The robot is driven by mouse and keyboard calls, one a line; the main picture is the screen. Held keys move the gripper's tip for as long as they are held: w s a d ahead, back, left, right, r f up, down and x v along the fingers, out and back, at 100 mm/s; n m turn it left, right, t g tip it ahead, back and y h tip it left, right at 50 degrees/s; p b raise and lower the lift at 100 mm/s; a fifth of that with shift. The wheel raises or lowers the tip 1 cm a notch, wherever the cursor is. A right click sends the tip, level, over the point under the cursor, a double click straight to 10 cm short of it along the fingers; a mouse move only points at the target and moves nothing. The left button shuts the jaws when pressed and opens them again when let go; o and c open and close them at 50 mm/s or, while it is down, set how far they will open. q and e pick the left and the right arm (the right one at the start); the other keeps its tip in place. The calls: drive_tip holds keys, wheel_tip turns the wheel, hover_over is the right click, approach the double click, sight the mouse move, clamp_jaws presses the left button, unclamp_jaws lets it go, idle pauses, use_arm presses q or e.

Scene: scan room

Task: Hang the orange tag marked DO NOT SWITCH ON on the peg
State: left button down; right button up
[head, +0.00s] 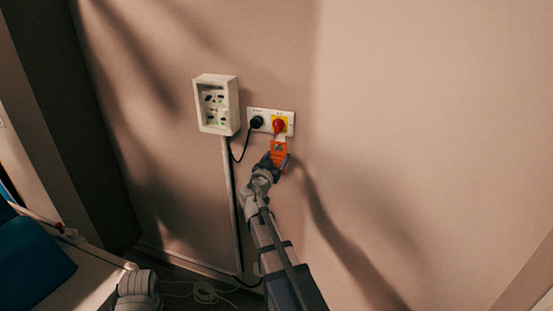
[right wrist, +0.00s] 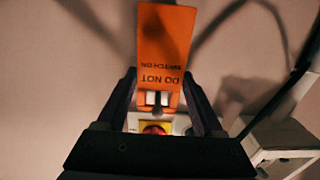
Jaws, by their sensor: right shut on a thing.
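The orange tag (head: 279,152) is in my right gripper (head: 272,161), close to the wall just below the red switch (head: 279,126) on its yellow plate. In the right wrist view the tag (right wrist: 165,45) shows its black DO NOT SWITCH ON lettering upside down. My right gripper (right wrist: 160,98) is shut on the tag's end there, with a finger on each side. The red switch (right wrist: 153,130) shows partly behind the gripper. I cannot make out the peg clearly; the tag and gripper cover the area under the switch.
A white wall box (head: 217,104) with sockets is left of the switch. A black plug (head: 257,122) with a hanging cable sits beside the switch. A pale conduit (head: 231,200) runs down the wall. The wall to the right is bare.

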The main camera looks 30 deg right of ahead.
drive_tip(key=o, duration=1.3)
drive_tip(key=shift+o, duration=0.2)
drive_tip(key=v, duration=0.7)
drive_tip(key=shift+s+a, duration=0.25)
drive_tip(key=shift+s, duration=0.05)
